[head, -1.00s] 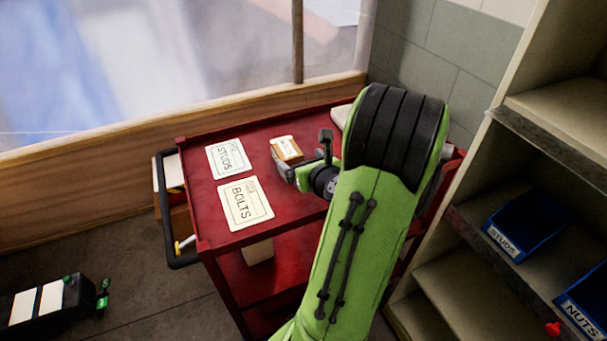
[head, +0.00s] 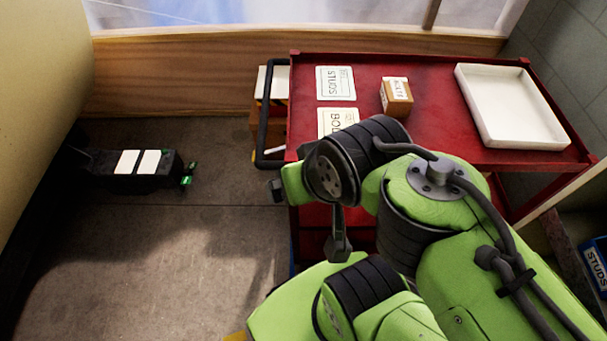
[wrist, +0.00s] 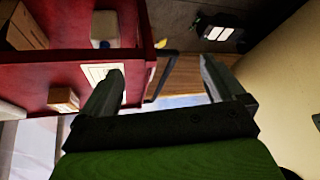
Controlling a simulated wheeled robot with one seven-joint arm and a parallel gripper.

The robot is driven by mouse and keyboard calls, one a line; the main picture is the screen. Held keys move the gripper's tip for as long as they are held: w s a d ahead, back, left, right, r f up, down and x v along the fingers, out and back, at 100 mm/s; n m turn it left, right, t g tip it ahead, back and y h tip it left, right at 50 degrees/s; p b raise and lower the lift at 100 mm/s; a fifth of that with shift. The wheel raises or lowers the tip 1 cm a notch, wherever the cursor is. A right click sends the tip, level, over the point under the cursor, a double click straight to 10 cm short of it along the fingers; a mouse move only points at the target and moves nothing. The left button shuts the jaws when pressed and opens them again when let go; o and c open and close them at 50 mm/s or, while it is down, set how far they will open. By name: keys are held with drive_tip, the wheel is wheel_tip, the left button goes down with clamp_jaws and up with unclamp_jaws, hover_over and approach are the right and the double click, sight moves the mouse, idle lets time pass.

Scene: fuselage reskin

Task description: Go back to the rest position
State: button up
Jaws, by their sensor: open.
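My gripper (wrist: 162,66) is open in the wrist view, with its two fingers wide apart and nothing between them. In the head view my green arm is folded in front of the red cart (head: 440,68), hiding part of its near side. A small brown labelled box (head: 397,97) stands on the cart's top, apart from my gripper. It also shows in the wrist view (wrist: 63,99).
A STUDS card (head: 336,83) and a partly hidden BOLTS card (head: 334,121) lie on the cart beside a white tray (head: 512,105). The cart's black handle (head: 264,110) sticks out left. A black device (head: 130,170) is at left. Floor between is clear. A blue STUDS bin (head: 596,262) sits right.

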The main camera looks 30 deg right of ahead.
wheel_tip(320, 180, up, 14)
drive_tip(key=s+n+p, duration=0.1)
drive_tip(key=n+p, duration=0.1)
drive_tip(key=p, duration=1.1)
drive_tip(key=shift+s+a+p, duration=0.15)
drive_tip(key=shift+s+p, duration=0.15)
drive_tip(key=shift+s, duration=0.05)
